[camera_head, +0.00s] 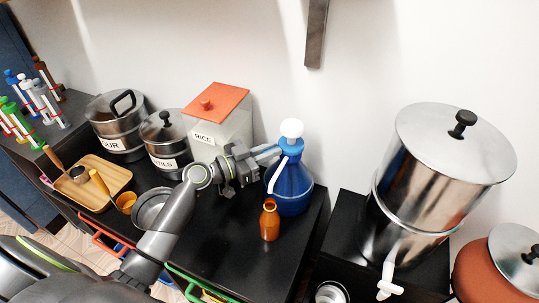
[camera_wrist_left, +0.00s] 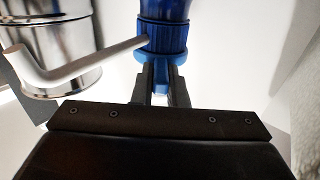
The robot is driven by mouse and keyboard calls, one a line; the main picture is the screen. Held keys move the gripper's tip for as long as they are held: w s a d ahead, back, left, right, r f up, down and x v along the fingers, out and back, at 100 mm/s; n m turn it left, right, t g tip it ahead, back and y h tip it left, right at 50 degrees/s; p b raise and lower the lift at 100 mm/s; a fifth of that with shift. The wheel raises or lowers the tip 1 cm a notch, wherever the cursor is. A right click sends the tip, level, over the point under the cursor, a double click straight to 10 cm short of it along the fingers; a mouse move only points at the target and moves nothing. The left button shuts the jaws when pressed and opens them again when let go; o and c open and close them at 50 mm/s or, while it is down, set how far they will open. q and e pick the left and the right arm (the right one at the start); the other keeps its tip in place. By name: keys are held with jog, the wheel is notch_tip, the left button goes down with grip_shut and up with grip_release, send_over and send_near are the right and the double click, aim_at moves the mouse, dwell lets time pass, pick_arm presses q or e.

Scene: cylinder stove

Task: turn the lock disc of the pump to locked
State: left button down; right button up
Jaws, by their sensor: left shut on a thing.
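The pump is a blue bottle (camera_head: 290,188) with a white knob (camera_head: 291,128) on top and a white spout (camera_head: 277,176) bending down its front. It stands upright at the back right of the black counter. The blue lock disc (camera_wrist_left: 178,58) shows below a ribbed blue collar (camera_wrist_left: 162,38) in the left wrist view. My left gripper (camera_head: 268,151) reaches the pump's neck from the left. Its fingers (camera_wrist_left: 161,85) are shut on the disc's edge, which they partly hide. I see no readable lock mark. My right gripper is not in view.
An amber bottle (camera_head: 269,220) stands just in front of the pump. A rice box (camera_head: 219,118), steel pots (camera_head: 118,128) and a wooden tray (camera_head: 116,174) lie to the left. A large steel urn (camera_head: 415,190) stands right.

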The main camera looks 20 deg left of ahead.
pick_arm(q)
jog(key=c, duration=1.5)
grip_release()
jog(key=shift+o, duration=0.3)
jog(key=shift+s+a+f+b, duration=0.15)
jog(key=shift+s+a+b, duration=0.15)
jog(key=shift+s+a, duration=0.1)
jog(key=b+v, duration=0.7)
jog(key=v, duration=0.9)
jog(key=shift+s, duration=0.2)
